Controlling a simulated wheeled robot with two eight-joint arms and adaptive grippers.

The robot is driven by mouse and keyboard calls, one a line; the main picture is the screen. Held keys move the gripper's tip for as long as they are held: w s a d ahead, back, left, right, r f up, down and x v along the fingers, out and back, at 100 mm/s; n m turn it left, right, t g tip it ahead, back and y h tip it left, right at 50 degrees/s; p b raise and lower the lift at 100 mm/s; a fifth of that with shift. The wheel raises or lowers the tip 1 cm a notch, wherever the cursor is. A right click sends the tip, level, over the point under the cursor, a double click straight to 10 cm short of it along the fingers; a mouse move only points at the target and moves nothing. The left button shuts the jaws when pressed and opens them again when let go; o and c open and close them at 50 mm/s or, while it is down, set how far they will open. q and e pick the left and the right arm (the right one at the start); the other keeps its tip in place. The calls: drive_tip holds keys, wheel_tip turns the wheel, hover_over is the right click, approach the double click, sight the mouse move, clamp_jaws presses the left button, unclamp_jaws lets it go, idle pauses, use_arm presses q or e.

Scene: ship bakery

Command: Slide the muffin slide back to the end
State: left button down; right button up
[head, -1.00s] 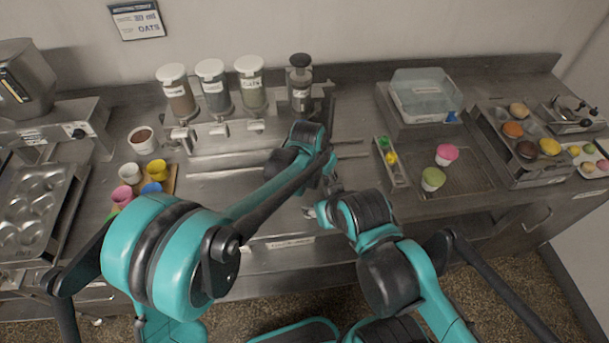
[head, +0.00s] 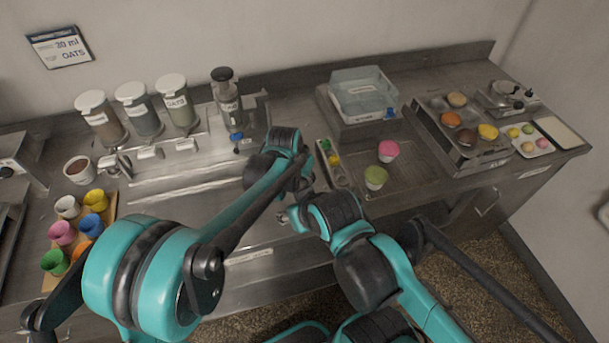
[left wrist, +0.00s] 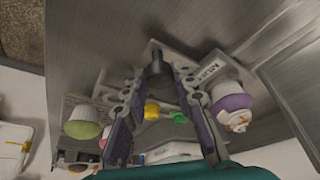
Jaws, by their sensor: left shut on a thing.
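In the left wrist view the fingers of my left gripper (left wrist: 162,84) close from both sides on a dark round knob (left wrist: 157,62). The knob sits beside a pale plate with a partly readable label (left wrist: 209,68), which I take for the muffin slide. A purple cup with a white top (left wrist: 231,108) is close to the right finger. In the head view my left gripper (head: 300,188) is mostly hidden behind the arms over the counter, and so is the knob. My right gripper (head: 284,217) is beside it, too hidden to read its fingers.
Pale rails (head: 190,188) run along the counter to the left. A green cup (head: 375,178) and a pink cup (head: 388,150) stand on a grate at right, beside a narrow tray (head: 340,176). Jars (head: 178,102) stand at the back. Coloured cups (head: 62,233) are at left.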

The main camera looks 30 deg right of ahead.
use_arm(q)
drive_tip(key=shift+d, duration=0.2)
drive_tip(key=c, duration=1.5)
unclamp_jaws()
drive_tip(key=shift+o, duration=1.4)
drive_tip(key=shift+s+d, duration=0.1)
drive_tip(key=shift+d, duration=0.05)
drive_tip(key=shift+a+r, duration=0.2)
drive_tip(key=shift+r, duration=0.05)
drive_tip(key=v, duration=1.1)
drive_tip(key=shift+r, duration=0.2)
drive_tip(key=shift+s+a, duration=0.1)
drive_tip(key=shift+s, duration=0.05)
